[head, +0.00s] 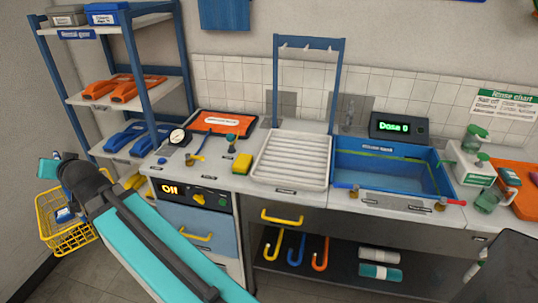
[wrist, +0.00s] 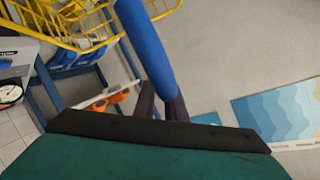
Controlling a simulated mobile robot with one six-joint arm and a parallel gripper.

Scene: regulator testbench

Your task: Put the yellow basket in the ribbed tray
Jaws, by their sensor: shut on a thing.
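The yellow wire basket (head: 68,232) hangs at the far left in the head view, off the counter's left end and in front of the blue shelf rack. Something blue and white lies in it. In the wrist view the basket's yellow wires (wrist: 85,22) cross the top left. My gripper (wrist: 164,104) is shut on the basket, with a thick blue bar, apparently its handle, at its dark fingers. In the head view my wrist hides the fingers. The ribbed white tray (head: 292,159) lies empty on the counter, right of the basket and well apart from it.
A blue rack (head: 276,85) rises behind the tray. A blue sink (head: 385,175) is right of it. A yellow sponge (head: 242,163), a gauge (head: 177,137) and valves stand to its left. The shelf rack (head: 122,92) with orange and blue items stands behind the basket.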

